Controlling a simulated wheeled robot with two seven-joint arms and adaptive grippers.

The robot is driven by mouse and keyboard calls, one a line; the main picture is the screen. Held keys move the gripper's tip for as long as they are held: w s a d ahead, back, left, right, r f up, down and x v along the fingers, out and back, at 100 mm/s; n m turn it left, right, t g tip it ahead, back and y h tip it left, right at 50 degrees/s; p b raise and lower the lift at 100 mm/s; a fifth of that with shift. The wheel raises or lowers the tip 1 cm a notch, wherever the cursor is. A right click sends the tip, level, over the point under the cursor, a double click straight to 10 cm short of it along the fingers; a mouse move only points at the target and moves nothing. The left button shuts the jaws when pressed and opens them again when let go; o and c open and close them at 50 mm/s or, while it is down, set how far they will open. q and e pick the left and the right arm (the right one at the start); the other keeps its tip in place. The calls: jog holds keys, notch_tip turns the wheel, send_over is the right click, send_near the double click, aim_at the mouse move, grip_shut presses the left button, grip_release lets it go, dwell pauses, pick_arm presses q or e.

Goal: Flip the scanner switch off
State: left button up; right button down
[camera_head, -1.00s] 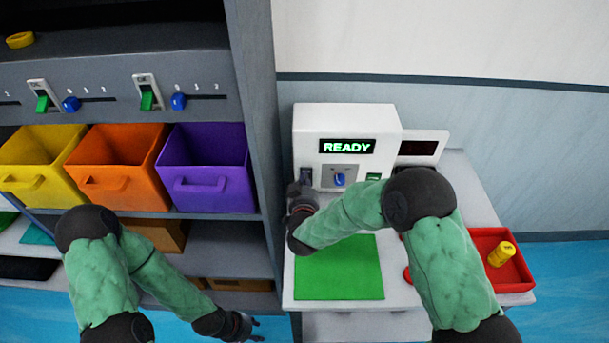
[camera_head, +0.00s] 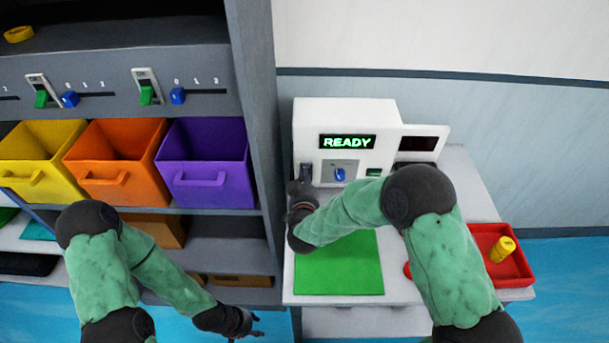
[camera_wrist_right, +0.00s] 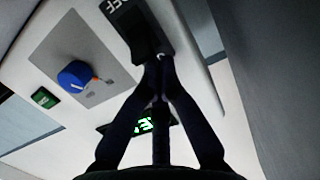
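The white scanner (camera_head: 308,118) stands on the right-hand table, and its display (camera_head: 347,142) reads READY in green. Its dark switch (camera_head: 305,172) is at the left of its front panel. In the right wrist view the switch (camera_wrist_right: 132,28) bears a white OFF label at one end. My right gripper (camera_head: 302,192) is just in front of the switch. In the wrist view its fingertips (camera_wrist_right: 159,68) are together and overlap the switch's edge; contact is unclear. The fingers hide part of the switch. My left gripper (camera_head: 256,325) is low, away from the scanner, open and empty.
A blue knob (camera_head: 340,174) and a green button (camera_head: 374,172) sit right of the switch. A green mat (camera_head: 340,272) lies below my right arm. A red tray (camera_head: 513,272) holds a yellow object (camera_head: 503,249). A shelf with coloured bins (camera_head: 205,180) stands left.

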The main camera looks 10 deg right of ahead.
jog(key=shift+s+f, duration=0.2)
jog(key=shift+f, duration=0.05)
jog(key=shift+s+a+f+b, duration=0.15)
jog(key=shift+s+f+b, duration=0.2)
jog(key=shift+f+b, duration=0.25)
jog(key=v, duration=1.2)
jog(key=shift+f, duration=0.1)
dwell(0.4)
